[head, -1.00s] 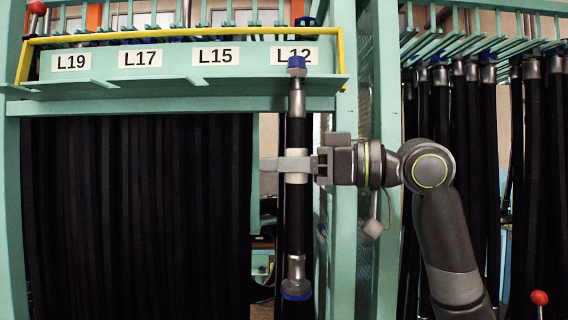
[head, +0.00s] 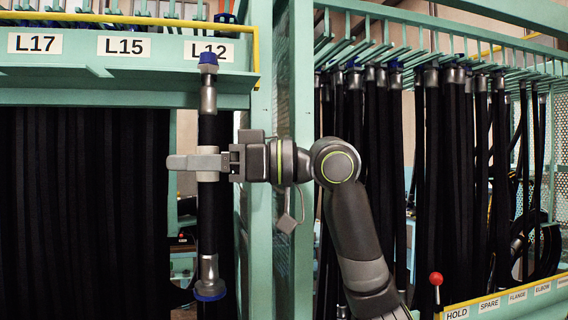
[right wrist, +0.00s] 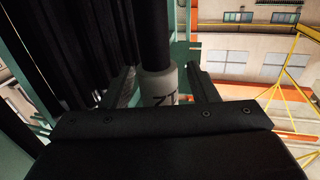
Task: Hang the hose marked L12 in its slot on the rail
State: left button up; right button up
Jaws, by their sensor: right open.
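A black hose (head: 213,225) with metal ends and blue caps hangs upright below the L12 label (head: 208,50). Its upper end (head: 208,95) is at the front edge of the green rail (head: 120,83), with the cap just above that edge. My right gripper (head: 195,163) is open, with its fingers around the hose at a pale band. In the right wrist view the hose's pale band (right wrist: 158,88) stands between the two spread fingers. Dark characters on it show only in part and I cannot read them fully. My left gripper is out of view.
Black hoses hang close together below the rail at left (head: 80,200). A green post (head: 258,200) stands just right of the hose, behind my right arm. Another rack with several hoses (head: 430,180) is at right, with a red-knobbed lever (head: 436,279) and a labelled strip (head: 505,300).

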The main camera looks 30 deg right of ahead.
jog(key=b+v, duration=0.7)
jog(key=v, duration=1)
jog(key=shift+b, duration=0.3)
jog(key=shift+f, duration=0.1)
